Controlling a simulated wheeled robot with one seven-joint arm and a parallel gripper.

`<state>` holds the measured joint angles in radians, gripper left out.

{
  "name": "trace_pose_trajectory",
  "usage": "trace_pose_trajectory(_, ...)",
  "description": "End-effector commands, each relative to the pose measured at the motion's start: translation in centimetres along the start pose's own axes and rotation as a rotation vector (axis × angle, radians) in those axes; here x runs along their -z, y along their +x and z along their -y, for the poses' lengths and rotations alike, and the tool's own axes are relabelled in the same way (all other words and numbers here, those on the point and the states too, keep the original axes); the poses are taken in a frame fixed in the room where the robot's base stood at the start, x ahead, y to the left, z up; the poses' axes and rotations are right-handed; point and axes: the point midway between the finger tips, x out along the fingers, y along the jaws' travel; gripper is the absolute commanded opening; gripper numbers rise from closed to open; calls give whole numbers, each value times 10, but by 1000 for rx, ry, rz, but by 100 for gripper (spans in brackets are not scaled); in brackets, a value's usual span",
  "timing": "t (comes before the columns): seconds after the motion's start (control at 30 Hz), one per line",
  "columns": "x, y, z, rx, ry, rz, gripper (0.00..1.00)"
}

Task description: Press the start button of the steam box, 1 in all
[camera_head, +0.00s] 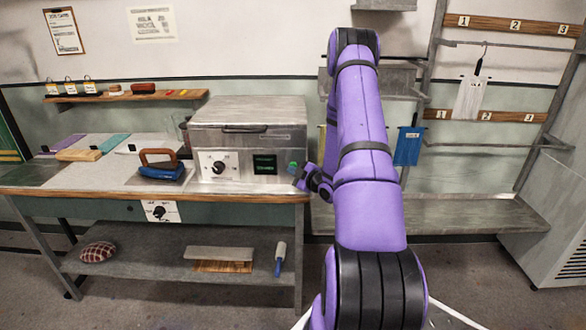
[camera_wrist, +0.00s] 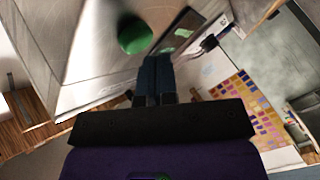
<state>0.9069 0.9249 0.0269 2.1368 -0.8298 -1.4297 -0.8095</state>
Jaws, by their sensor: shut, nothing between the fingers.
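The steam box (camera_head: 250,125) is a grey metal case with a lid and handle, standing at the right end of the worktable. Its front carries a dial (camera_head: 218,166), a dark display with green marks (camera_head: 265,164) and a green start button (camera_head: 292,166) near the right edge. The green button also shows large and close in the wrist view (camera_wrist: 134,36). My gripper (camera_head: 299,178) is shut and empty, its fingertips right by the button in the head view. In the wrist view the fingertips (camera_wrist: 155,62) appear just below and right of the button. I cannot tell whether they touch it.
A blue iron with a brown handle (camera_head: 161,166) stands on the worktable (camera_head: 95,180) left of the box. Folded cloths lie further left. A wall shelf (camera_head: 125,97) hangs behind. A rack with a low grey shelf (camera_head: 470,214) stands at right.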

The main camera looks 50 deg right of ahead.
Motion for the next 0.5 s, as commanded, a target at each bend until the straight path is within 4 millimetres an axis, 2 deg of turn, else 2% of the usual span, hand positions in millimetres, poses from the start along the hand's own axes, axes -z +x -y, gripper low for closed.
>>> trace_pose_trajectory(0.5, 5, -7, 5, 1, 0, 0, 0)
